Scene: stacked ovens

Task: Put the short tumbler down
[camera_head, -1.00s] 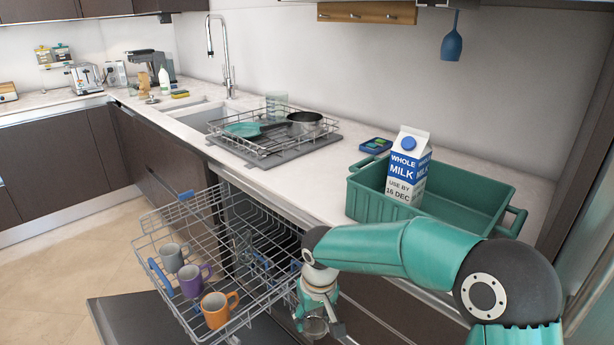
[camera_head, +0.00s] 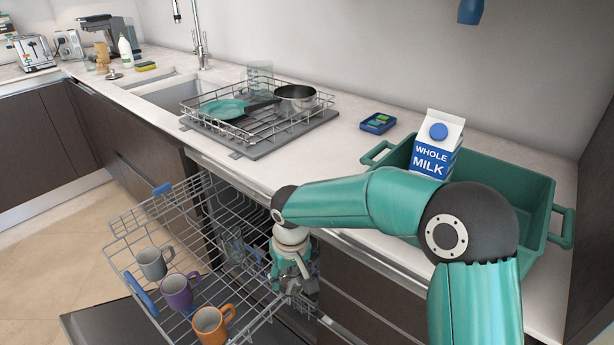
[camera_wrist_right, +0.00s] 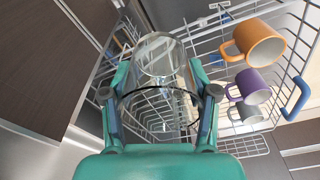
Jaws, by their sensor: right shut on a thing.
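In the wrist view my right gripper (camera_wrist_right: 157,95) is shut on a clear glass tumbler (camera_wrist_right: 160,52), with one finger on each side of it. In the head view the right gripper (camera_head: 292,284) is at the right side of the pulled-out dishwasher rack (camera_head: 128,252). The tumbler is hard to make out there, and I cannot tell whether it touches the rack. The wire rack (camera_wrist_right: 215,40) also shows behind the tumbler in the wrist view. My left gripper is not in view.
A grey mug (camera_head: 152,264), purple mug (camera_head: 178,292) and orange mug (camera_head: 210,325) stand along the rack's left side. Another clear glass (camera_head: 236,246) is farther back in the rack. The green crate (camera_head: 510,190) with a milk carton (camera_head: 436,150) stands on the counter at right.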

